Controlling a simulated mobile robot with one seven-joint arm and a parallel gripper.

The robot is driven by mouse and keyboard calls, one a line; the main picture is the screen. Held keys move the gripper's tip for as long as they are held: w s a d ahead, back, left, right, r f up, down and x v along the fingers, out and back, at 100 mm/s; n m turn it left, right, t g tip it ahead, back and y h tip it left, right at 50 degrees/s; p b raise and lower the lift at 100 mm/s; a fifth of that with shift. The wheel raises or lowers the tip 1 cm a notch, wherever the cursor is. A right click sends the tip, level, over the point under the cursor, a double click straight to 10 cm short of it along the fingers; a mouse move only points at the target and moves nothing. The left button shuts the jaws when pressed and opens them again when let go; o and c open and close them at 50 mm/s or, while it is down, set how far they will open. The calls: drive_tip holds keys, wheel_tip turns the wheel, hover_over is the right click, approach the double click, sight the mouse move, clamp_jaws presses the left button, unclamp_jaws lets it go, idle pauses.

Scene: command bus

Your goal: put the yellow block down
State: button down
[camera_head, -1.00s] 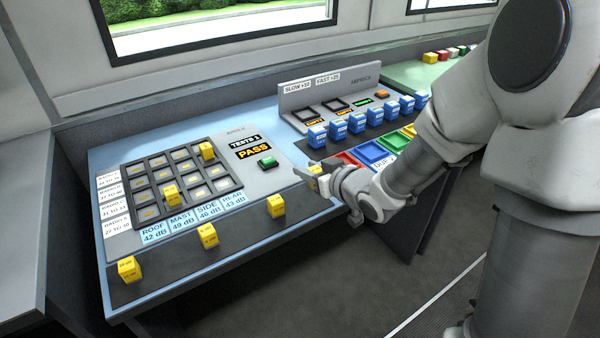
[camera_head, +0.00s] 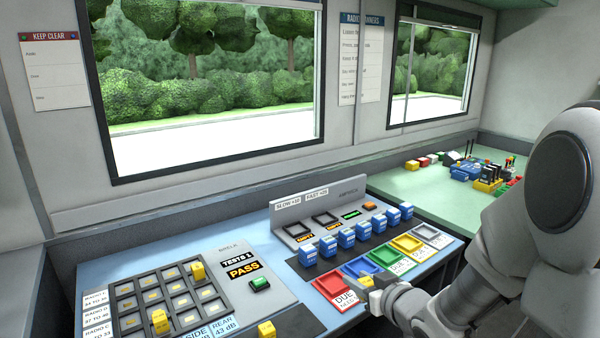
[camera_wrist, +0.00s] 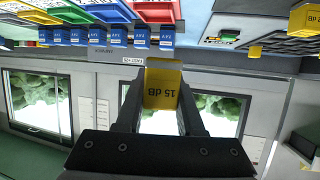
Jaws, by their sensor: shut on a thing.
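My gripper (camera_wrist: 162,105) is shut on a yellow block (camera_wrist: 163,88) marked "15 dB", which fills the space between the fingers in the wrist view. In the head view the held block (camera_head: 366,282) is small and partly hidden by my gripper (camera_head: 380,290), at the front edge of the desk near the red tray (camera_head: 332,287) and blue tray (camera_head: 361,267). Other yellow blocks sit in the grid (camera_head: 160,300): one block (camera_head: 197,271) at its right side and one block (camera_head: 160,321) lower down. Another yellow block (camera_head: 266,330) stands at the bottom edge of the view.
A row of blue blocks (camera_head: 348,239) stands behind the colored trays, with a green tray (camera_head: 383,255) and yellow tray (camera_head: 406,243) to the right. A display panel (camera_head: 242,268) reads "PASS". A green side counter (camera_head: 425,190) holds small items at the back right.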

wheel_tip(320, 180, up, 13)
drive_tip(key=d+p, duration=0.1)
drive_tip(key=p, duration=1.2)
drive_tip(key=shift+m+h, duration=0.4)
drive_tip(key=shift+f, duration=0.15)
drive_tip(key=s+a+f+n+g+y+b, duration=0.1)
drive_tip(key=a+f+n+y+b, duration=0.2)
drive_tip(key=f+b, duration=0.9)
drive_tip(key=shift+a+y+b, duration=0.3)
drive_tip(key=shift+a+b, duration=0.2)
drive_tip(key=shift+a, duration=0.2)
drive_tip(key=shift+s, duration=0.1)
